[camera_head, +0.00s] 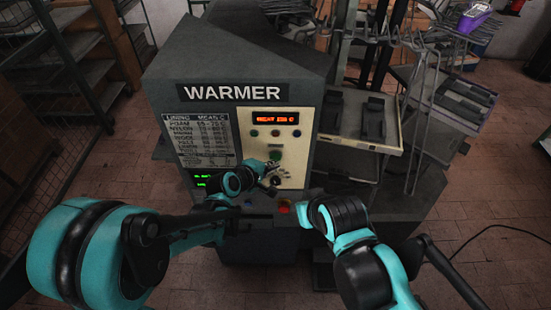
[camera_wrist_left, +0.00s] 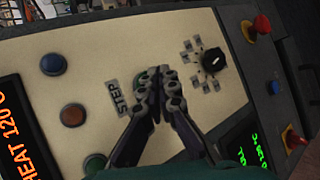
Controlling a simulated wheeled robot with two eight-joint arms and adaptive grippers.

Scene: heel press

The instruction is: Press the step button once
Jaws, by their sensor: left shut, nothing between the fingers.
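The step button is a green button (camera_head: 275,154) on the cream panel of the warmer machine (camera_head: 245,60). In the left wrist view the green button (camera_wrist_left: 139,77) sits beside the "STEP" label (camera_wrist_left: 118,97) and is partly hidden by my fingertips. My left gripper (camera_wrist_left: 157,82) is shut and empty, with its tips over the button's edge. I cannot tell whether they touch it. In the head view my left gripper (camera_head: 268,168) is just below the button. My right arm shows at the lower right, but its gripper does not.
A dark knob (camera_wrist_left: 213,61) is beside the fingertips. Blue (camera_wrist_left: 53,64), red (camera_wrist_left: 72,115) and green (camera_wrist_left: 95,163) buttons line the panel's other side. A red mushroom button (camera_wrist_left: 262,24) stands out at the edge. A side tray (camera_head: 360,140) holds dark parts.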

